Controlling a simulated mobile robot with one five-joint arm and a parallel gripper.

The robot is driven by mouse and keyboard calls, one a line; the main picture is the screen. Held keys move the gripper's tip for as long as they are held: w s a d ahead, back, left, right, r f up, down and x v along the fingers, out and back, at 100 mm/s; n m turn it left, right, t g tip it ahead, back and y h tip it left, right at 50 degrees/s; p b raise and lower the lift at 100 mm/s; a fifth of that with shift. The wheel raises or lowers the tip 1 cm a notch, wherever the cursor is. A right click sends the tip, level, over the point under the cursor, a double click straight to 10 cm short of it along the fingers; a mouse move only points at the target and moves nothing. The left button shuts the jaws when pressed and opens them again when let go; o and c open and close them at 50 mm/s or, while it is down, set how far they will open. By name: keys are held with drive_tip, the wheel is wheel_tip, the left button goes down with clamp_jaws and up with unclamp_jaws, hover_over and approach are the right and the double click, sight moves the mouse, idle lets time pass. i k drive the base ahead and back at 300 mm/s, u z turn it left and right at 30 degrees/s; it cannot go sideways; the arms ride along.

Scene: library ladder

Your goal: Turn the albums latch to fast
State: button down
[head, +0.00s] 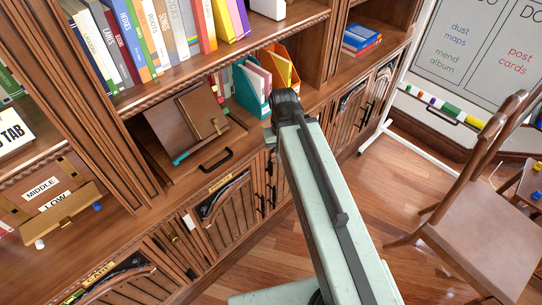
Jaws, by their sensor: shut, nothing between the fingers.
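Low wooden cabinet doors run along the bottom of the bookcase in the head view. One door (225,212) carries a small brass label (220,183), too small to read surely. A pale plate (189,222) sits at this door's left edge; I cannot tell whether it belongs to a latch. I cannot make out the albums latch or its setting. My arm reaches up across the middle of the view and ends in a dark joint. My gripper does not show.
Another labelled door (118,284) is at bottom left. A wooden chair (480,225) and whiteboard (475,60) are at right. Bare floor (395,180) lies between the cabinets and chair.

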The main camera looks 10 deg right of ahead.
sight(270, 168)
drive_tip(key=z, duration=0.05)
drive_tip(key=i, duration=0.1)
drive_tip(key=z, duration=0.2)
drive_tip(key=k, duration=2.1)
drive_tip(key=u, duration=0.9)
drive_tip(key=i, duration=1.05)
drive_tip(key=z, duration=0.05)
